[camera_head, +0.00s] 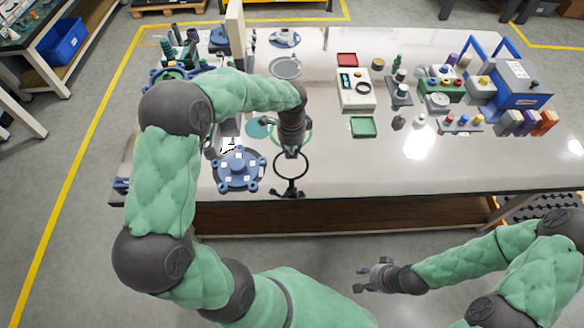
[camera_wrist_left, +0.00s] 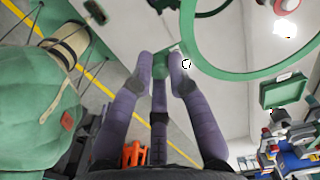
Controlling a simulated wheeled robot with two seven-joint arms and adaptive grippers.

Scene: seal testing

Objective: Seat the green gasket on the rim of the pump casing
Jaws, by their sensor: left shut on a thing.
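The green gasket (camera_wrist_left: 226,75) is a large thin ring in the left wrist view. In the head view it (camera_head: 311,135) shows partly behind my left gripper (camera_head: 291,153), above the table. In the left wrist view the fingers of my left gripper (camera_wrist_left: 161,62) are shut on its edge, at a small green tab. A blue lobed round part with small white squares, which looks like the pump casing (camera_head: 239,168), sits on the table just left of that gripper. My right gripper (camera_head: 371,276) is open and empty, in front of the table.
A black ring on a stand (camera_head: 290,178) is close to my left gripper at the table's front edge. A second blue lobed part (camera_head: 157,76) is at the back left. A green tray (camera_head: 363,127) and a white meter (camera_head: 356,90) stand to the right. The front right table is clear.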

